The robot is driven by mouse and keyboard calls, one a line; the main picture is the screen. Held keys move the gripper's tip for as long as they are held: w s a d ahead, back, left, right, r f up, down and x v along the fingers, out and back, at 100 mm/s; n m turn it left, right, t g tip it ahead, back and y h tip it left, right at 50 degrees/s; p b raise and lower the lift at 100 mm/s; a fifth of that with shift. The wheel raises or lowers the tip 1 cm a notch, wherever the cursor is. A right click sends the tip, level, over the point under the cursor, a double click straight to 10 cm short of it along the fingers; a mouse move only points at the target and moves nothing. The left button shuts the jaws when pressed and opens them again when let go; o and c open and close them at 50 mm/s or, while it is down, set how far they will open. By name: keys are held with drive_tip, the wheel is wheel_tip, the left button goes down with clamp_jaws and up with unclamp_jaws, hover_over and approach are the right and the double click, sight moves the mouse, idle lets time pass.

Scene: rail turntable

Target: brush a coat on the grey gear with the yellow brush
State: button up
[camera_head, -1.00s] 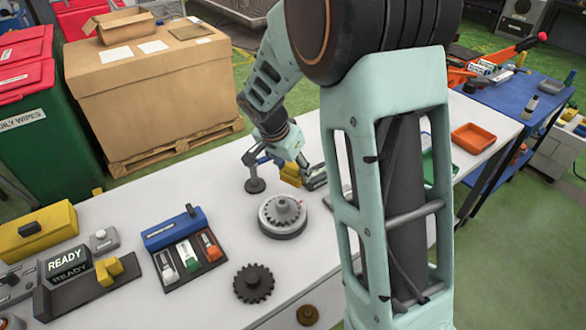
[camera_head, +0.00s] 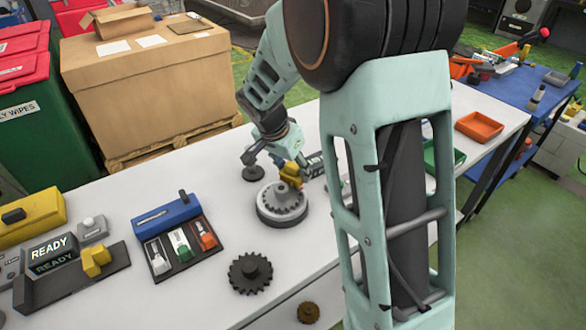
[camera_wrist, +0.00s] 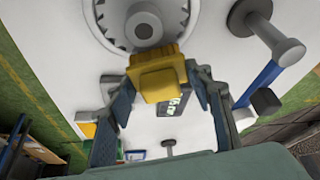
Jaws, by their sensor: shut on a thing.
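The grey gear (camera_head: 283,208) lies on a round turntable in the middle of the white bench. In the wrist view its toothed rim and round hub (camera_wrist: 143,23) show at the top. My gripper (camera_wrist: 160,98) is shut on the yellow brush (camera_wrist: 158,82), which reaches over the near rim of the gear in the wrist view. In the head view the yellow brush (camera_head: 292,176) is at the back right of the gear, beside the hub. I cannot tell whether it touches the gear.
A dark gear (camera_head: 250,272) lies in front of the turntable, with a small brown gear (camera_head: 308,312) nearby. A dark tray (camera_head: 182,252) of small tubes and a READY display (camera_head: 50,250) stand left. A post on a round base (camera_head: 253,172) stands behind the turntable.

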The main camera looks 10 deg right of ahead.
drive_tip(key=shift+f+b, duration=0.65)
drive_tip(key=shift+f, duration=0.05)
idle(0.8)
drive_tip(key=shift+s+a+b, duration=0.3)
drive_tip(key=shift+a+b, duration=0.05)
drive_tip(key=shift+b, duration=0.1)
drive_tip(key=shift+w+d, duration=0.3)
drive_tip(key=shift+d, duration=0.05)
idle(0.5)
drive_tip(key=shift+s+a+b, duration=0.3)
drive_tip(key=shift+a+b, duration=0.05)
drive_tip(key=shift+b, duration=0.3)
drive_tip(key=shift+w+d, duration=0.3)
drive_tip(key=shift+d, duration=0.05)
idle(0.5)
drive_tip(key=shift+a+b, duration=0.1)
drive_tip(key=shift+b, duration=0.2)
drive_tip(key=shift+s+a+b, duration=0.2)
drive_tip(key=shift+s+b, duration=0.1)
drive_tip(key=shift+w, duration=0.1)
idle(0.4)
